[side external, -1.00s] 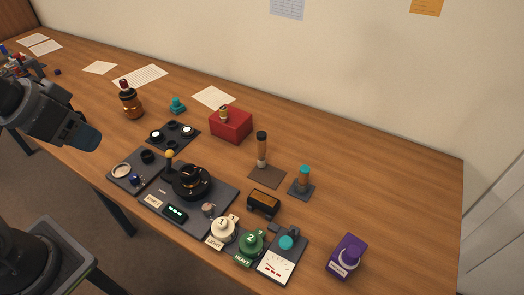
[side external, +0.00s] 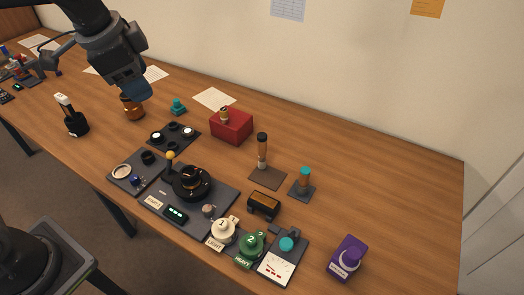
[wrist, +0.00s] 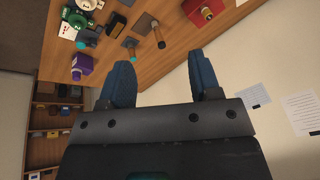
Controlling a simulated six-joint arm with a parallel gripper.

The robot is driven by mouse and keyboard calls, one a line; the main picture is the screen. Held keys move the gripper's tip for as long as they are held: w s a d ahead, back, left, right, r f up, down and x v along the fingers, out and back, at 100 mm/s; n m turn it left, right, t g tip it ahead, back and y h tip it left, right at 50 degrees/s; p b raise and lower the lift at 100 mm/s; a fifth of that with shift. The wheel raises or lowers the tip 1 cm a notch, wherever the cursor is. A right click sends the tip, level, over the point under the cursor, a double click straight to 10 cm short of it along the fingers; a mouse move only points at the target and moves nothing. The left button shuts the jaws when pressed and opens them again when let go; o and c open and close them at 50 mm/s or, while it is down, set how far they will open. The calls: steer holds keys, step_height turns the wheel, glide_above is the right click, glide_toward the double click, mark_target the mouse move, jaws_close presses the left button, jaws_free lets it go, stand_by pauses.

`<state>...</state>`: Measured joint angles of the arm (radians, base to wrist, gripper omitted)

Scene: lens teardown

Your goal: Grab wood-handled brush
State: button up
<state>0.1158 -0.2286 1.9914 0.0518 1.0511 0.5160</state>
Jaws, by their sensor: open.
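An upright wooden stick with a dark top and pale lower end (side external: 262,150), which looks like the wood-handled brush, stands on a brown mat (side external: 266,179) right of centre in the side view. It also shows in the wrist view (wrist: 157,36), beyond the fingers. A shorter wooden post with a teal top (side external: 304,178) stands on a dark base beside it. My gripper (side external: 133,92) is high at the upper left in the side view, well apart from the stick. In the wrist view my gripper (wrist: 162,70) is open, with nothing between its blue fingers.
A red box (side external: 231,126) stands behind and left of the stick. An amber bottle (side external: 134,107) is partly hidden by my gripper. A purple block (side external: 347,256) stands at the front right. Dark control panels (side external: 160,200) fill the front.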

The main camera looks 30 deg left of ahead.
steer(key=w+d+f+m+g, duration=0.1)
steer(key=w+d+f+m, duration=0.1)
steer(key=w+d+m, duration=0.3)
steer(key=w+d+f+m+g, duration=0.1)
steer(key=w+f+m, duration=0.1)
steer(key=w, duration=0.5)
steer(key=m+g+y, duration=0.1)
steer(key=m+y, duration=0.1)
steer(key=m, duration=0.6)
glide_above(261, 144)
steer(key=d, duration=0.1)
step_height(261, 144, down, 10)
steer(key=f, duration=0.4)
steer(key=w+a+f, duration=0.1)
steer(key=f, duration=0.8)
steer(key=shift+w+a+f, duration=0.15)
steer(key=shift+a+f, duration=0.2)
steer(key=shift+c, duration=0.4)
steer(key=c, duration=0.9)
